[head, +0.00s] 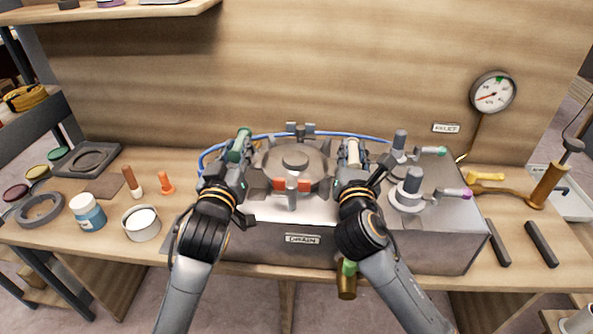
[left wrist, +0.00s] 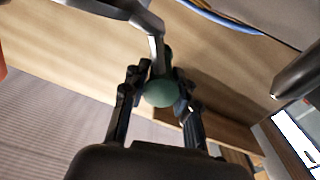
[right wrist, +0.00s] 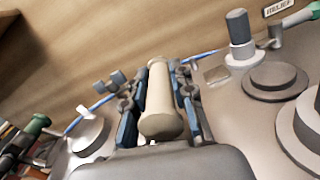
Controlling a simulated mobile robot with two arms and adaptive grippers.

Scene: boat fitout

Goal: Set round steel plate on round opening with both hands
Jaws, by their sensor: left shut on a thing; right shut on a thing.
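The round steel plate (head: 274,160), grey with a raised centre hub, is level over the top of the steel box (head: 262,238). The round opening is hidden beneath it; I cannot tell whether the plate touches its rim. My left gripper (head: 238,155) is shut on the green handle (head: 241,142) at the plate's left side. The handle's rounded green end (left wrist: 160,93) shows between the fingers in the left wrist view. My right gripper (head: 352,163) is shut on the cream handle (head: 353,149) at the right side. The cream handle (right wrist: 161,115) also shows in the right wrist view.
A red-tipped clamp (head: 291,187) stands at the plate's front edge, and another clamp (head: 300,129) behind it. Two capped grey fittings (head: 409,190) stand right of my right gripper. A blue hose (head: 268,136) runs behind.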

